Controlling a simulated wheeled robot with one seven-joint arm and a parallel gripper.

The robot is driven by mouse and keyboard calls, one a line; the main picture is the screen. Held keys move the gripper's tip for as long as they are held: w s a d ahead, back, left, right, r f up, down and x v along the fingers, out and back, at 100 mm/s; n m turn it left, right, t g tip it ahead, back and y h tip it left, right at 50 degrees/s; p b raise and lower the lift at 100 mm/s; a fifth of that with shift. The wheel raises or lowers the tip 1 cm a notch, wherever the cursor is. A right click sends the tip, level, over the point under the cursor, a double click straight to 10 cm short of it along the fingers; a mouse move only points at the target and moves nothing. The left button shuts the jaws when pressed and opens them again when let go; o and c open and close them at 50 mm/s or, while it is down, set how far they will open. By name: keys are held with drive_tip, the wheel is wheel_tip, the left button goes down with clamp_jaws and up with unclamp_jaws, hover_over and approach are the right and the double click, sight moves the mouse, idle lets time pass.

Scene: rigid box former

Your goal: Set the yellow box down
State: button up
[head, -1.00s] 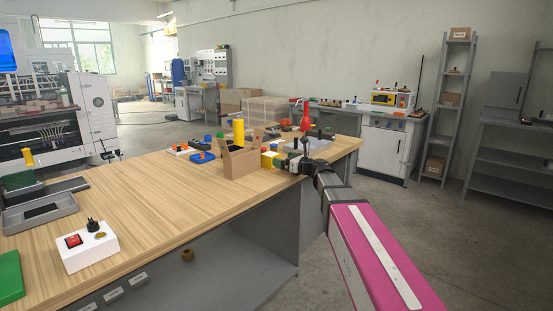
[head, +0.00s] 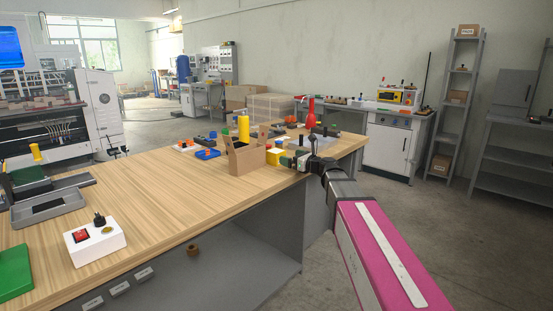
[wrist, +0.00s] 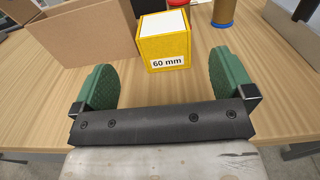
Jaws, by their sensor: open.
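The yellow box (wrist: 165,48) has a white top and a "60 mm" label on its near side. It stands upright on the wooden table (wrist: 55,110), just beyond and between the green fingertips of my gripper (wrist: 165,77). The fingers are spread wide, with clear gaps on both sides of the box, so the gripper is open and empty. In the head view the yellow box (head: 274,156) shows small beside the open cardboard box, with my gripper (head: 290,160) close to its right.
An open cardboard box (head: 250,160) stands just left of the yellow box. A yellow cylinder (head: 243,130), a blue tray (head: 208,154) and a red bottle (head: 311,112) are behind. A white switch box (head: 97,243) sits at the front left; the table between is clear.

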sight(281, 152)
drive_tip(key=x, duration=0.7)
drive_tip(key=shift+w+r, duration=0.25)
drive_tip(key=shift+w, duration=0.05)
drive_tip(key=c, duration=1.1)
drive_tip(key=shift+c, duration=0.2)
